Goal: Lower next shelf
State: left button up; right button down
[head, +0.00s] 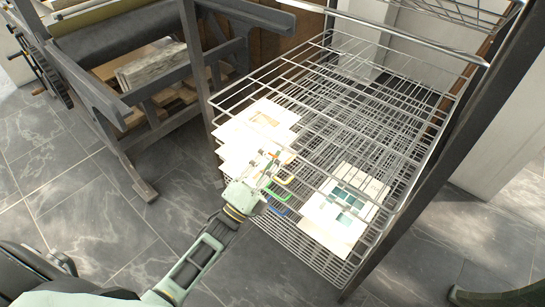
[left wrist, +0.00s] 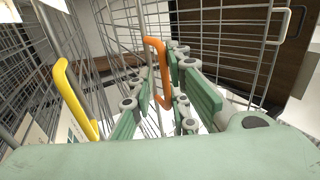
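A wire drying rack holds a stack of wire shelves; the uppermost shelf of the stack (head: 345,75) spreads above the others. My left gripper (head: 272,168) is at the rack's front edge, among small coloured handles. In the left wrist view an orange handle (left wrist: 158,72) stands between the two fingers of the left gripper (left wrist: 160,85). The fingers are partly apart, with a gap beside the handle; I see no clear grip on it. A yellow handle (left wrist: 76,98) is left of the fingers. A green handle (head: 274,194) and a blue handle (head: 280,210) sit lower. My right gripper is out of view.
Prints lie in the rack: a pale one (head: 258,122) at left and one with teal squares (head: 345,205) at right. Another wire shelf (head: 455,10) is raised high at the back. A press with a dark frame (head: 150,92) stands left. Tiled floor (head: 100,225) is clear in front.

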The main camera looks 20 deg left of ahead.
pick_arm(q)
jog(key=shift+o, duration=0.4)
jog(key=shift+d+f, duration=0.1)
jog(key=shift+f, duration=0.45)
jog(key=shift+r, duration=0.1)
jog(key=v, duration=1.1)
jog(key=shift+s+a, duration=0.25)
jog(key=shift+s, duration=0.2)
jog(key=shift+w, duration=0.1)
